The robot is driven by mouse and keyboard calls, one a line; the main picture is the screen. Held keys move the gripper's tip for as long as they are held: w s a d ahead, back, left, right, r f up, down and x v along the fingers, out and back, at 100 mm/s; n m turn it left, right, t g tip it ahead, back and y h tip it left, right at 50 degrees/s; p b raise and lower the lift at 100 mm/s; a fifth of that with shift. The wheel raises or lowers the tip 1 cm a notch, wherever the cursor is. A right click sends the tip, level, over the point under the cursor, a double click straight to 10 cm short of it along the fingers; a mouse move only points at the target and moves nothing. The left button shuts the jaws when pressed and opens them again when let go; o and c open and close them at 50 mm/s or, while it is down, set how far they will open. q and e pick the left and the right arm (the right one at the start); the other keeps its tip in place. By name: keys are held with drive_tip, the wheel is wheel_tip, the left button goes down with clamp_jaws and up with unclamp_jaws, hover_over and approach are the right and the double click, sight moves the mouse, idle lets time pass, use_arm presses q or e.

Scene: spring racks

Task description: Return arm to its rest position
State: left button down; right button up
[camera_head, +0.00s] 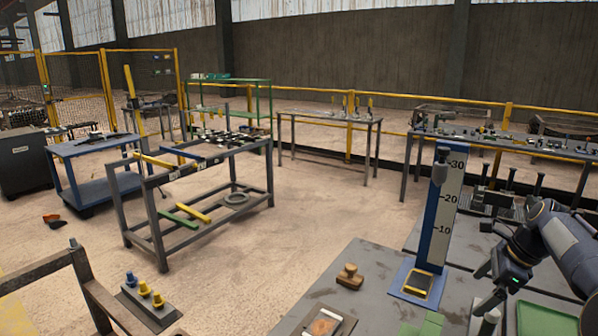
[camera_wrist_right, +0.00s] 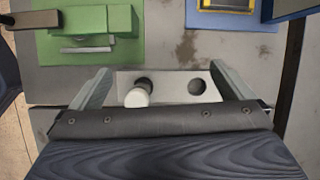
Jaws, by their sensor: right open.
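My right gripper (camera_head: 481,288) is open at the right of the head view, over the grey worktable (camera_head: 375,262). Its two spread fingers also show in the right wrist view (camera_wrist_right: 147,71). Between them in that view is a pale plate (camera_wrist_right: 171,88) with a dark round hole at its right. A short white cylinder (camera_wrist_right: 137,97) stands at the plate's left hole. My left gripper is not in view.
A tall blue stand with a numbered scale (camera_head: 445,205) rises left of my right arm. A green tray (camera_head: 545,318), green blocks (camera_wrist_right: 85,32) and a wooden stamp (camera_head: 349,277) are nearby. The floor left of the worktable (camera_head: 300,225) is largely free.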

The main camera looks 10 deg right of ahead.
drive_tip(key=s+a+r+n+t+p, duration=0.1)
drive_tip(key=s+a+r+n, duration=0.1)
drive_tip(key=s+a+n, duration=0.5)
drive_tip(key=s+a+r+n+t, duration=0.1)
drive_tip(key=s+a+r+n, duration=0.2)
drive_tip(key=s+a+n, duration=0.35)
drive_tip(key=s+a+f+n, duration=0.7)
drive_tip(key=s+a+n, duration=0.3)
drive_tip(key=s+a, duration=0.1)
drive_tip(key=shift+s+a+f+t+p, duration=0.25)
drive_tip(key=shift+s+a+p, duration=0.2)
drive_tip(key=shift+a, duration=0.35)
